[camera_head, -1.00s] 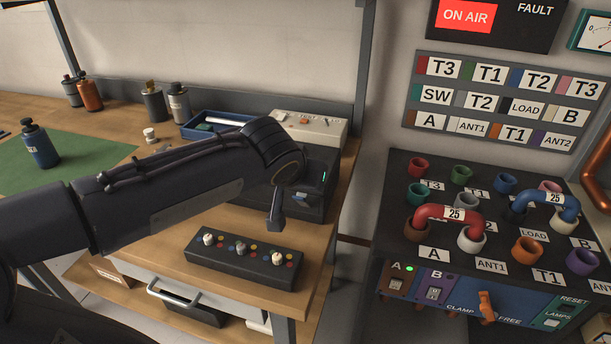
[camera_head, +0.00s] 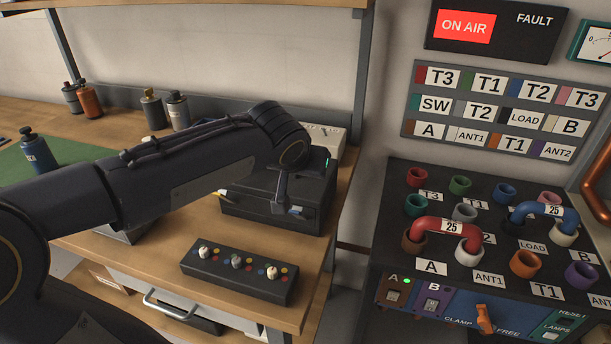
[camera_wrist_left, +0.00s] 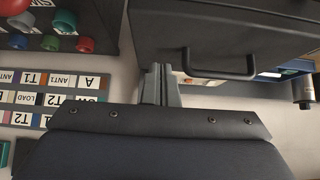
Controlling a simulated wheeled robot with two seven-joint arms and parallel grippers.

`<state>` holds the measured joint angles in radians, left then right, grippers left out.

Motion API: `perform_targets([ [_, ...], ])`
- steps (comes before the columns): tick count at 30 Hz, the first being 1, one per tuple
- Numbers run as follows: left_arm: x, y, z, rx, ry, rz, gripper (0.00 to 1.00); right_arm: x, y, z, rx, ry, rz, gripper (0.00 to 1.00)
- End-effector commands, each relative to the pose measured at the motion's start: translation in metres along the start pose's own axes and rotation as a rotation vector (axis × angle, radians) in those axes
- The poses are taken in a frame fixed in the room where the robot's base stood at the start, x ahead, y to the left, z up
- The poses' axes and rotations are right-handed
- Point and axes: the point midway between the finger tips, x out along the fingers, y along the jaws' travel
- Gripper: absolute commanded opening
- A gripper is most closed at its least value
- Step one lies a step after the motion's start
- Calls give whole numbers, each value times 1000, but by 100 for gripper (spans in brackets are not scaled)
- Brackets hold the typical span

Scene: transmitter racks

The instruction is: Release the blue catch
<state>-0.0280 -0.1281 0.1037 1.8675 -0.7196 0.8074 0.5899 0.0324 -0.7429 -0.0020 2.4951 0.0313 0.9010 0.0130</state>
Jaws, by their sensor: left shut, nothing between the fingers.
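A dark case (camera_head: 262,222) with a black handle (camera_wrist_left: 217,72) stands on the wooden bench. A small blue part (camera_head: 296,210), which looks like the blue catch, shows low on the case's right side; how it is set is too small to tell. A yellow part (camera_head: 220,194) shows at the case's left. My left gripper (camera_head: 280,209) points down, shut and empty, just left of the blue part; I cannot tell whether it touches. In the wrist view my left gripper (camera_wrist_left: 158,68) overlaps the case's edge. My arm hides much of the case. My right gripper is out of view.
A black box with several knobs (camera_head: 240,271) lies in front of the case. A pale device (camera_head: 330,140) and bottles (camera_head: 178,110) stand behind. The patch rack (camera_head: 440,180) with red and blue links stands at right, across a gap.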

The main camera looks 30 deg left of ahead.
Motion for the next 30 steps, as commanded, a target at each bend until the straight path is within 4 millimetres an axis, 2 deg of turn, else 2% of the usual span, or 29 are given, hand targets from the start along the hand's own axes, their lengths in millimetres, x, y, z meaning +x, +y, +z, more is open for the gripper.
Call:
perform_targets([
  [1, -15, 1, 5, 0, 9, 4, 0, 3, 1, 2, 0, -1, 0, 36],
  [6, -53, 1, 14, 0, 9, 4, 0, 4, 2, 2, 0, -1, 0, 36],
  [12, -82, 1, 22, 1, 5, 3, 0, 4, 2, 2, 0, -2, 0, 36],
  [18, -92, 1, 25, 2, 3, 3, 0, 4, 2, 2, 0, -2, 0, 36],
  [30, -92, 1, 25, 2, 3, 2, 0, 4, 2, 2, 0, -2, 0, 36],
])
